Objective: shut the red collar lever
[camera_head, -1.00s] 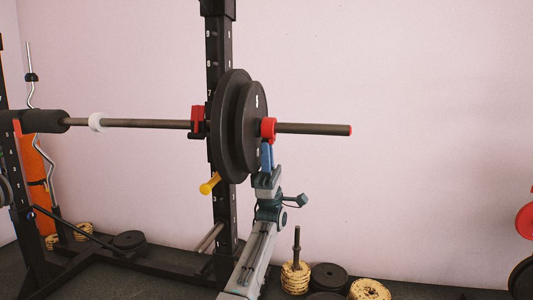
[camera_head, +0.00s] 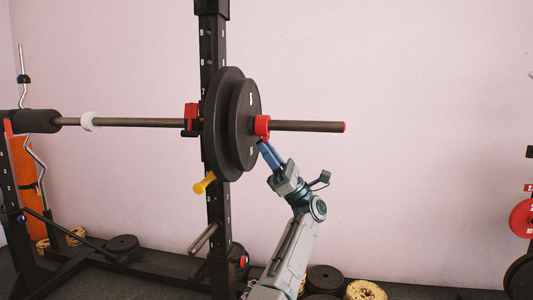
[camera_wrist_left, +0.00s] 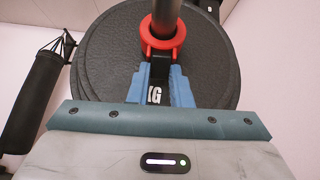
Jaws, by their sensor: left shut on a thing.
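The red collar (camera_head: 262,126) sits around the bar's sleeve (camera_head: 310,126), against the outer face of the black plates (camera_head: 246,120). In the left wrist view the collar (camera_wrist_left: 147,36) is a red ring around the sleeve, just past my fingertips. My left gripper (camera_head: 263,146) reaches up from the lower right, its blue fingers at the collar's underside. My right gripper is not in view.
The black rack upright (camera_head: 213,60) stands behind the plates, with a yellow-ended peg (camera_head: 204,183) below the bar. Loose plates (camera_head: 325,279) lie on the floor by my left arm. A red plate (camera_head: 523,218) is at the right edge. The space right of the sleeve is free.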

